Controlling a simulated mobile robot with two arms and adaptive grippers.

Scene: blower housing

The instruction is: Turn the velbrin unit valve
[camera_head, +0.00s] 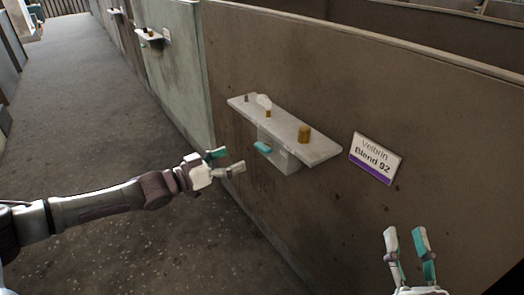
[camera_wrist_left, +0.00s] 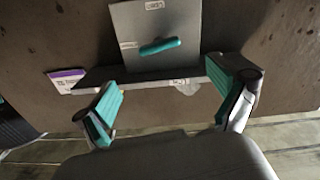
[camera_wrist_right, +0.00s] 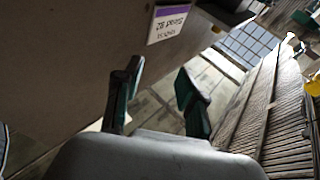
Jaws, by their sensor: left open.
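The velbrin unit is a white shelf (camera_head: 285,125) on the brown wall, with a small box below it. A teal valve handle (camera_head: 263,147) sits on the box. In the left wrist view the teal handle (camera_wrist_left: 160,46) lies nearly level, slightly tilted, on the grey box face (camera_wrist_left: 190,20). My left gripper (camera_head: 228,161) is open and empty, left of the handle and apart from it. In its wrist view the open fingers (camera_wrist_left: 170,97) stand on either side below the handle. My right gripper (camera_head: 406,238) is open and empty, in front of the wall at lower right.
A sign reading "Velbrin Blend 92" (camera_head: 375,158) hangs right of the shelf. A brass cylinder (camera_head: 304,134) and a pale bulb-like part (camera_head: 264,102) stand on the shelf. Another similar shelf (camera_head: 149,36) is farther along the wall. The floor (camera_head: 110,120) at left is clear.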

